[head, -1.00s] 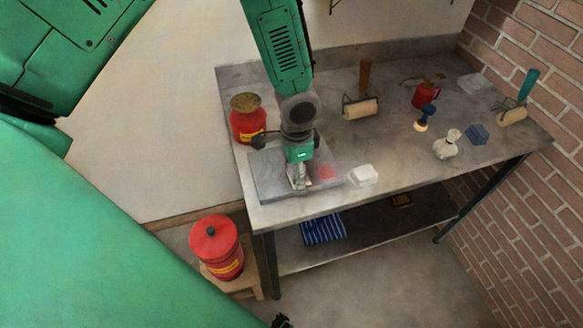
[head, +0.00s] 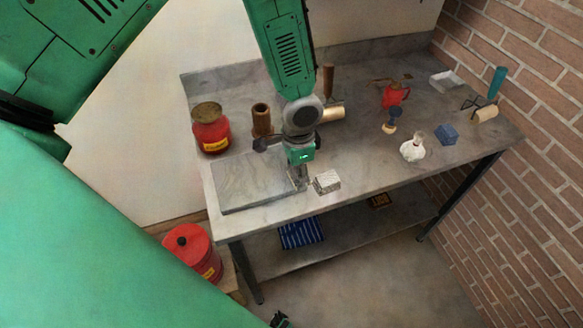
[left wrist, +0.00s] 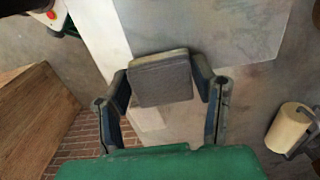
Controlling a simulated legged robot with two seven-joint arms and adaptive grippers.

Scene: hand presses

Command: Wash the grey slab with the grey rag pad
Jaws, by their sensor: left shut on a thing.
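The grey slab (head: 245,182) lies flat on the left front part of the metal table. It also shows at the top of the left wrist view (left wrist: 215,25). My left gripper (head: 299,182) is low at the slab's right edge in the head view. In the left wrist view my left gripper (left wrist: 162,90) is shut on the grey rag pad (left wrist: 160,80), held between its two fingers. The pad is not distinct in the head view. I cannot tell whether the pad touches the slab. The slab shows no clear stain; the gripper hides part of its right edge.
A white block (head: 327,181) stands just right of my left gripper. Further right are a white flask (head: 413,148) and a blue block (head: 447,135). The table's right front is clear.

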